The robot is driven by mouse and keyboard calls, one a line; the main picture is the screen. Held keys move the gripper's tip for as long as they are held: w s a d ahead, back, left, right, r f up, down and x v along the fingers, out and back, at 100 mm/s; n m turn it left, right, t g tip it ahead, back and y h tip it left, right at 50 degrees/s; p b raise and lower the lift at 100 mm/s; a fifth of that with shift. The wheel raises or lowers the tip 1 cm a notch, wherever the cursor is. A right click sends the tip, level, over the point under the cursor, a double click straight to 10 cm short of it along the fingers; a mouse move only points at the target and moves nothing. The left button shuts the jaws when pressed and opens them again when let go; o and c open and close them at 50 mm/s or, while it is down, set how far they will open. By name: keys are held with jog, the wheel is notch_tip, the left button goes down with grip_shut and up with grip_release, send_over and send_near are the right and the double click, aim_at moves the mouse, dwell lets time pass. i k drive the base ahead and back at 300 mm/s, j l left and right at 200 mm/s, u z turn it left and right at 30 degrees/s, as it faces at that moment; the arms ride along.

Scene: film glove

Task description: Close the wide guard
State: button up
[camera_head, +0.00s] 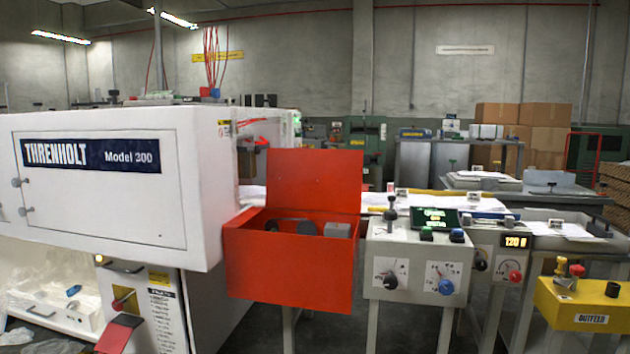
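An orange box-shaped guard (288,268) stands on legs in the middle, right of the white machine. Its flat orange lid (314,180) stands raised nearly upright at the back edge, so the box is open at the top. Dark round parts and a grey block show inside it. The white machine has a broad front cover (110,205) marked THRENHOLT Model 300, with latches at its left; it looks shut. I cannot tell for certain which of these is the wide guard; the orange one is visibly open. My gripper is not in view.
A grey control box (417,255) with knobs and a lever stands close to the right of the orange box. A yellow control box (588,303) is at far right. A lower panel (140,305) with a red knob sits under the white cover. Cardboard boxes (545,125) stand behind.

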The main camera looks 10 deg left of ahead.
aim_at(337, 172)
jog(key=i+l+u, duration=0.1)
jog(key=i+l, duration=0.75)
jog(key=i, duration=0.15)
